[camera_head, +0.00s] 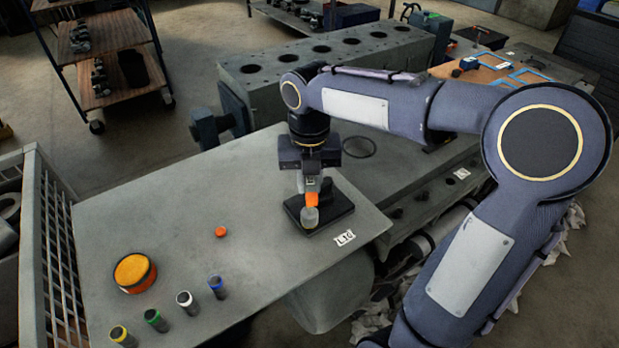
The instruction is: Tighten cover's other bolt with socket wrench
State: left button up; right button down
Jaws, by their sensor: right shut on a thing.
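My right gripper (313,182) points down over the grey bench top and is shut on a tool with an orange band and a pale grey end, which I take to be the socket wrench (311,200). The tool's lower end is at a dark flat block (335,216) on the bench; I cannot tell whether it touches the block. The gripper hides part of the tool. I cannot make out the cover or its bolts. My left gripper is not in view.
On the bench (190,240) are an orange round tin (134,271), a small orange cap (221,231) and several colour-banded cylinders, one of them blue (217,287). A large engine block (325,62) stands behind. A wire crate (50,250) borders the left. The bench's middle left is clear.

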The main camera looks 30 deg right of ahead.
jog(key=m, duration=0.3)
jog(key=shift+p, duration=0.35)
jog(key=m, duration=0.5)
jog(key=shift+f+m, duration=0.1)
jog(key=shift+m, duration=0.2)
jog(key=m, duration=0.3)
jog(key=shift+p, duration=0.35)
jog(key=m, duration=0.5)
jog(key=shift+m, duration=0.3)
jog(key=m, duration=0.8)
jog(key=shift+f+m+p, duration=0.1)
jog(key=shift+m+p, duration=0.2)
jog(key=m, duration=0.7)
jog(key=shift+m, duration=0.3)
